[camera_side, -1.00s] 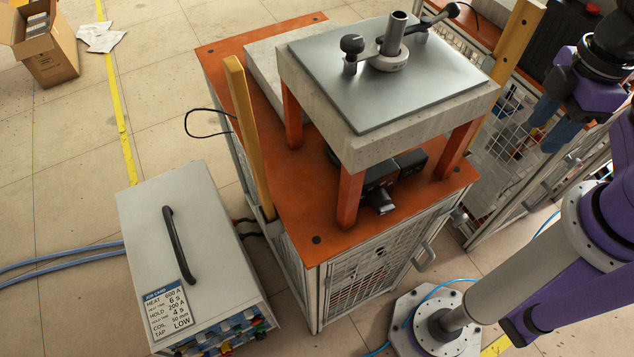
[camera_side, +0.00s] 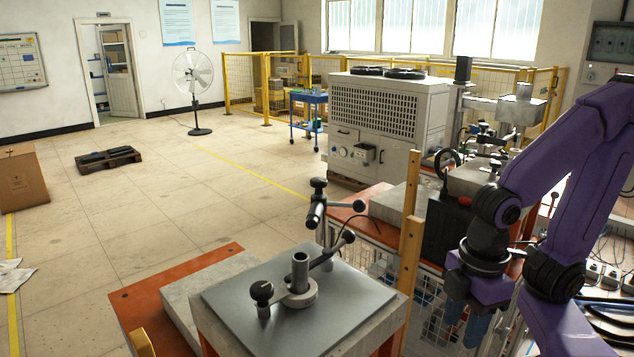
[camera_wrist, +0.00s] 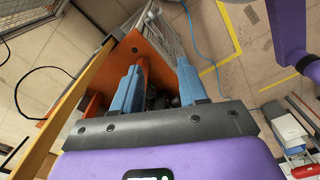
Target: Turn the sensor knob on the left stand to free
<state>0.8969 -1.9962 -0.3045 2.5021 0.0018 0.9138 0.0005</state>
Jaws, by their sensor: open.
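In the side view, a stand with a grey metal plate (camera_side: 345,312) on a pale block is at the bottom centre. On it are an upright metal tube in a ring (camera_side: 300,285), a round black knob (camera_side: 262,291) on the ring's left, and an arm with a black grip (camera_side: 345,238) on its right. Which part is the sensor knob, and its setting, I cannot tell. My gripper (camera_side: 466,322) hangs to the right of the plate, its blue fingers pointing down, apart from the stand. In the wrist view its fingers (camera_wrist: 159,65) are open and empty.
A yellow post (camera_side: 410,240) rises between the plate and my gripper. A black upright fixture with a side knob (camera_side: 318,210) stands behind the plate. A large grey cabinet (camera_side: 385,125) and another stand (camera_side: 522,105) are farther back.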

